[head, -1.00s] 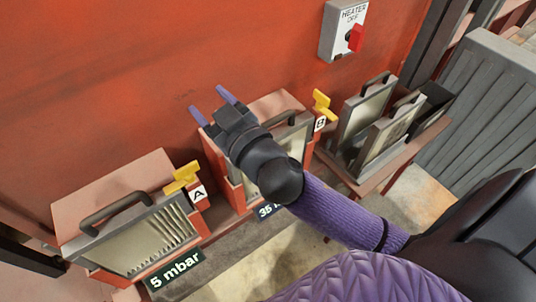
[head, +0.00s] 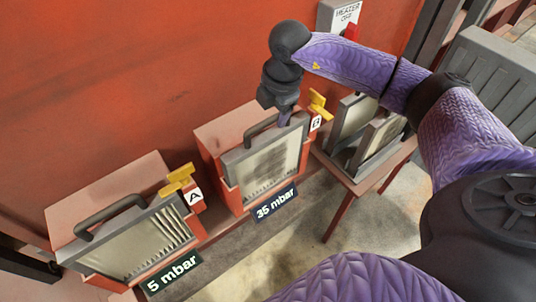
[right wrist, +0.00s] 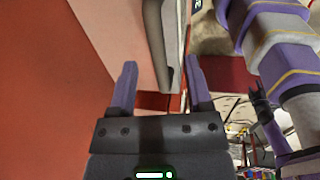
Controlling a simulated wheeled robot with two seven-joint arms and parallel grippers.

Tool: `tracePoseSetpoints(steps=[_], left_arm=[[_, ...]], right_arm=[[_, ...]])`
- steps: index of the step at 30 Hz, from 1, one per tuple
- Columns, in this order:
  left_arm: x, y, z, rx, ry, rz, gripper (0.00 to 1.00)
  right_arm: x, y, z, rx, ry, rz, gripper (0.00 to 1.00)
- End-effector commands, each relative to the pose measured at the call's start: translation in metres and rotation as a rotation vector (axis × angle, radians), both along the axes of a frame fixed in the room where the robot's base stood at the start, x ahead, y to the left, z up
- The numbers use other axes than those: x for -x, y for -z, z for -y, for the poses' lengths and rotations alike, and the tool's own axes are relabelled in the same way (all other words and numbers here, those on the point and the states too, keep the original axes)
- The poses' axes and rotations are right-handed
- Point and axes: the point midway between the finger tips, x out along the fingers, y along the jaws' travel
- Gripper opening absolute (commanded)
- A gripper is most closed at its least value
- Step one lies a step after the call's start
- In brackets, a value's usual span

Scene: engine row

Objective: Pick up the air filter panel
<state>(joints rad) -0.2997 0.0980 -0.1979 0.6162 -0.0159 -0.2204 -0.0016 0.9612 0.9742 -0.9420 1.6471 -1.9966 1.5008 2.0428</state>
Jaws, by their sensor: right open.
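An air filter panel (head: 265,168) with a grey frame and a dark handle sits in the red housing B, above the "35 mbar" label. Its pleated face looks dark and dirty in the middle. A second panel (head: 140,245) sits in housing A above the "5 mbar" label and looks paler. My right gripper (head: 284,120) points down at the top of panel B, by the right end of its handle. In the right wrist view its two purple fingers (right wrist: 160,80) are apart, with a grey handle bar (right wrist: 158,35) showing between and beyond them. Contact cannot be told.
Yellow latches (head: 319,104) stand at the housings' right top corners. Two more framed panels (head: 380,140) stand in a rack on a small table at the right.

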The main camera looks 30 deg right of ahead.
Motion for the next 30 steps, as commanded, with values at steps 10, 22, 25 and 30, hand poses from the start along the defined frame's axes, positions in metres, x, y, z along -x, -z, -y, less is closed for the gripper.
tracePoseSetpoints(steps=[10, 22, 25, 30], left_arm=[[0.001, 0.005, 0.005, 0.008, -0.004, -0.002, 0.59], [0.001, 0.005, 0.007, 0.012, -0.006, -0.003, 0.59], [0.001, 0.005, 0.006, 0.01, -0.005, -0.002, 0.59], [0.001, 0.005, 0.002, 0.004, -0.003, -0.003, 0.59]], right_arm=[[-0.009, 0.04, -0.006, -0.002, -0.002, 0.001, 0.64], [-0.009, 0.039, -0.006, -0.002, -0.004, 0.001, 0.0], [-0.009, 0.039, -0.006, -0.003, -0.004, 0.002, 0.0], [-0.009, 0.039, -0.006, -0.003, -0.004, 0.002, 0.0]])
